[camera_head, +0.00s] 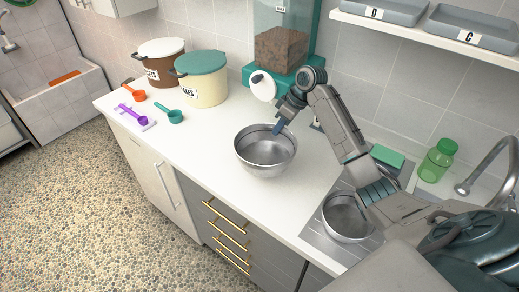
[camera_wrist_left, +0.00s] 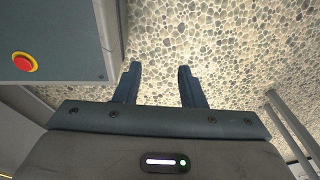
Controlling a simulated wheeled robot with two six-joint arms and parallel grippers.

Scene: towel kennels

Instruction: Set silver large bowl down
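The large silver bowl (camera_head: 264,158) is upright over the white counter, near its front edge, in the head view. I cannot tell for sure whether its base touches the counter. My right gripper (camera_head: 278,128) is at the bowl's back right rim, with its fingers pinching the rim; the fingertips are small and partly hidden. My left gripper (camera_wrist_left: 160,82) shows only in the left wrist view. Its two fingers are apart with nothing between them, over the pebbled floor.
A smaller silver bowl (camera_head: 345,216) sits at the sink, under my right arm. A food dispenser (camera_head: 282,50), a cream tub (camera_head: 203,82), a brown tub (camera_head: 161,62) and coloured scoops (camera_head: 169,113) stand left and behind. A green bottle (camera_head: 437,160) is at right. Counter left of the bowl is clear.

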